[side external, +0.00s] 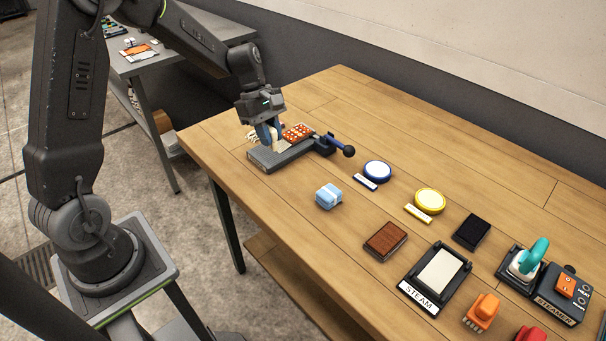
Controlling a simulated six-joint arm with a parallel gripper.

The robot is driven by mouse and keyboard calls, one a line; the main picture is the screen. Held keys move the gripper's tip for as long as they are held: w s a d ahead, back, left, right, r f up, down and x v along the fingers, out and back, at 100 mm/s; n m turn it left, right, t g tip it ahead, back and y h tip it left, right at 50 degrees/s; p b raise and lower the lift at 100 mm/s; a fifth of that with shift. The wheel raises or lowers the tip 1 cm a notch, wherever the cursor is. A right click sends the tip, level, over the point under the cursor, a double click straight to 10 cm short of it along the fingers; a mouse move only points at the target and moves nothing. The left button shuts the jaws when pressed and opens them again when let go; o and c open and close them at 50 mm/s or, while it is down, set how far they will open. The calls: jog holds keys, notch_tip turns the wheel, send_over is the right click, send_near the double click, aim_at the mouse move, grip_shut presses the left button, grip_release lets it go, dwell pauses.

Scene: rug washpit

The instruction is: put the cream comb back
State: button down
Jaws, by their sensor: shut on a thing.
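My gripper (270,146) is at the near left end of a grey clamp board (262,160), its blue fingers pointing down. It is shut on a small cream piece that looks like the cream comb (275,148), mostly hidden by the fingers. I cannot tell whether the comb touches the board or the rug. A red patterned rug piece (297,132) lies at the board, with pale fringe strands (252,137) showing left of the fingers. An orange comb-like tool (482,311) and a partly cut-off red one (530,334) are at the lower right.
On the wooden table (350,110) are a light blue block (328,196), blue (377,171) and yellow (430,201) round dishes, a brown block (385,238), a black pad (472,231), a STEAM tray (410,289) and a steamer (560,309). A dark lever (340,148) projects from the clamp.

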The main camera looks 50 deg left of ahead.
jog(key=w+d+f, duration=0.1)
jog(key=d, duration=0.1)
jog(key=w+d+f, duration=0.1)
jog(key=d+f, duration=0.1)
jog(key=d, duration=0.1)
jog(key=w+d+f, duration=0.1)
jog(key=d+f, duration=0.1)
jog(key=shift+w+d+f, duration=0.1)
jog(key=shift+w+d, duration=0.2)
jog(key=shift+w, duration=0.1)
jog(key=shift+f, duration=2)
jog(key=shift+f, duration=0.2)
jog(key=c, duration=1.1)
grip_release()
jog(key=shift+o, duration=0.2)
jog(key=shift+r, duration=0.1)
